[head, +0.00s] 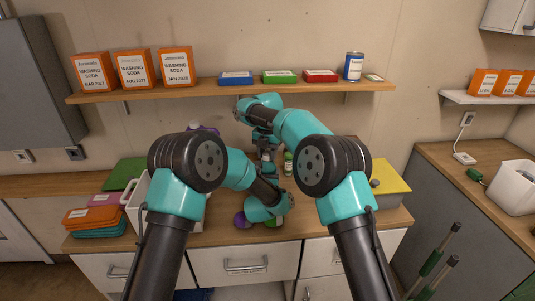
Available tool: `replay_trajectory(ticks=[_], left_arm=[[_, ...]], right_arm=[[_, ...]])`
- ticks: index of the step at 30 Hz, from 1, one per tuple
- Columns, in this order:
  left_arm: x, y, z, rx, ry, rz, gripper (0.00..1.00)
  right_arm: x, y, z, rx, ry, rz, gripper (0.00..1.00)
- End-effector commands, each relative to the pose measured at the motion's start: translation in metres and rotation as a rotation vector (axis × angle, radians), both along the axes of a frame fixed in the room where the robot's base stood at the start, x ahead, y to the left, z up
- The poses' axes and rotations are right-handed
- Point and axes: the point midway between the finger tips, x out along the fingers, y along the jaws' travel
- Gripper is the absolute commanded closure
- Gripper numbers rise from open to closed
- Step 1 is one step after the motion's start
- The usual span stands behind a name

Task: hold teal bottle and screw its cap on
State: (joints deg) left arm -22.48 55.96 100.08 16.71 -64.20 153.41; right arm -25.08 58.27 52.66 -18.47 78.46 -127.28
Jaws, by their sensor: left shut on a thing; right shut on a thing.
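The bottle work is in the middle of the counter in the head view, small and mostly hidden by my arms. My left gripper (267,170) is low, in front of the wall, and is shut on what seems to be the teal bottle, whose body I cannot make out. My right gripper (265,150) comes down from above and is shut on what seems to be the cap, just above the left gripper. Whether the cap touches the bottle's neck cannot be told.
Purple and green round items (241,220) lie at the counter's front. A white bin and folded cloths (97,216) are left; a yellow-topped box (390,176) is right. A wooden shelf (205,87) runs above.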

Motion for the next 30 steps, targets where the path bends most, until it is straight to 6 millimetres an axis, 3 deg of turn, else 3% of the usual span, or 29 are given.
replay_trajectory(ticks=[30], left_arm=[[0.0002, 0.0002, 0.0004, 0.0, -0.001, 0.001, 0.97]], right_arm=[[0.0, 0.0002, -0.001, -0.001, 0.001, -1.361, 0.9]])
